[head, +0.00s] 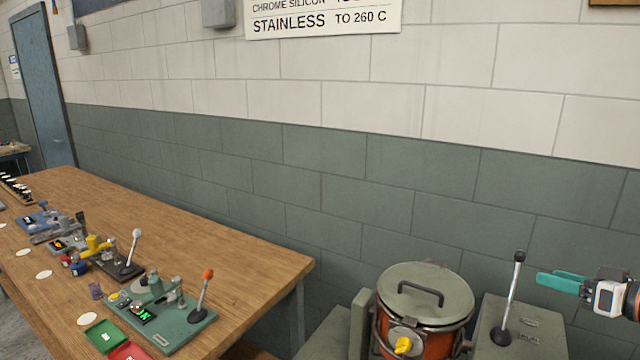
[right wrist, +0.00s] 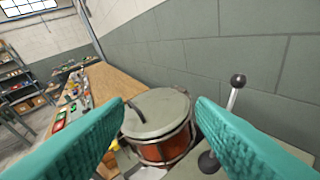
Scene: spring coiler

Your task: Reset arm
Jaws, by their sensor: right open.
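My right gripper (head: 562,282) is at the right edge of the head view, to the right of a black-knobbed lever (head: 511,290) on a grey-green box. Its teal fingers are apart and empty; they also show in the right wrist view (right wrist: 160,122), with the lever (right wrist: 232,100) seen beyond the right finger. The round lidded pot (head: 426,290), orange-brown below a grey-green lid, stands left of the lever and appears between the fingers in the wrist view (right wrist: 158,115). My left gripper is not in view.
A wooden table (head: 235,255) runs along the wall at left. It carries a green spring device (head: 160,318) with an orange-knobbed lever (head: 203,290), a white-knobbed lever (head: 131,250), green and red trays (head: 104,336) and several small devices. The wall rises close behind the pot.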

